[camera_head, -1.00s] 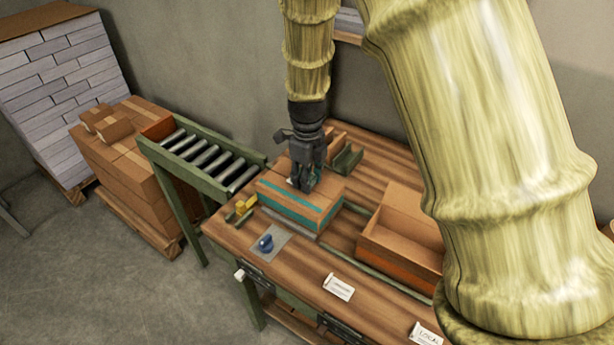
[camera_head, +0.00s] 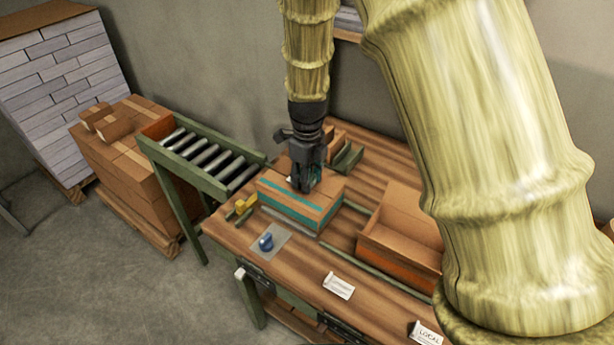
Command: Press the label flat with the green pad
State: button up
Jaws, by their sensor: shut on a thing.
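A brown carton (camera_head: 290,205) with teal bands sits on the wooden workbench. A small white patch, likely the label (camera_head: 290,180), shows on its top beside my fingers; most of it is hidden. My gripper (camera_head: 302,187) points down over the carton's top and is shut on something. A small green patch (camera_head: 317,176) shows at the fingers, likely the green pad, but the fingers hide most of it. I cannot tell whether it touches the label.
An open carton (camera_head: 400,235) stands right of the banded carton. A blue-handled item (camera_head: 266,242) lies on a grey plate in front, with yellow pieces (camera_head: 245,201) to the left. A roller conveyor (camera_head: 205,160) adjoins the bench. White cards (camera_head: 339,286) lie near the front edge.

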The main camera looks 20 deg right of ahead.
jog(key=shift+r+p, duration=3.2)
jog(key=shift+r, duration=0.25)
